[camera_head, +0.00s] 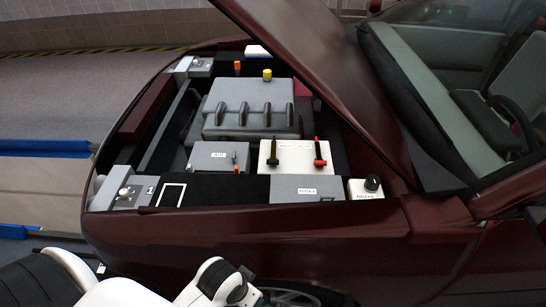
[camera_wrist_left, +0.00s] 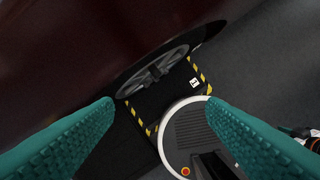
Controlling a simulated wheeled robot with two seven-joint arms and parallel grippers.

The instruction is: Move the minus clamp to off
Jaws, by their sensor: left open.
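The black minus clamp (camera_head: 272,153) stands upright at the left on top of the white battery box (camera_head: 294,168) in the open engine bay. The red clamp (camera_head: 320,153) stands to its right on the same box. My left arm comes in low at the bottom of the head view, outside the car and well below the clamps. My left gripper (camera_wrist_left: 160,102) shows in the left wrist view with its two teal fingers wide apart and nothing between them. It points down past the car's side toward a wheel and the floor. My right gripper is not in view.
The raised dark red hood (camera_head: 320,50) overhangs the bay at the right. The front fender (camera_head: 270,232) lies between my arm and the bay. A grey engine cover (camera_head: 248,108) sits behind the battery. A grey box (camera_head: 218,157) stands to its left and a black knob (camera_head: 372,183) at right.

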